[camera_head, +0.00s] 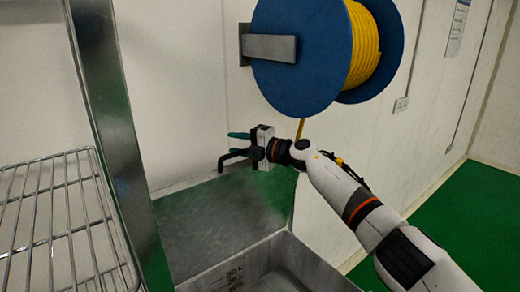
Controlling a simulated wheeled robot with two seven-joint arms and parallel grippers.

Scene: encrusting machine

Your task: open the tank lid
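The metal tank (222,268) is at the bottom centre, with volume marks on its inner wall; part of its inside shows. A shiny grey sheet, apparently the tank lid (215,228), stands tilted up behind the opening and reflects green. My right gripper (232,148) is at the sheet's upper edge, its arm coming in from the lower right. A teal piece and a dark bent piece show at its tip, with a gap between them. I cannot tell whether the bent piece is a finger or a handle, or whether anything is gripped. My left gripper is out of view.
A blue reel (300,55) with yellow hose hangs on the white wall above my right gripper. A wire rack (60,220) and an upright metal post (118,140) stand at the left. Green floor (455,235) is clear at the right.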

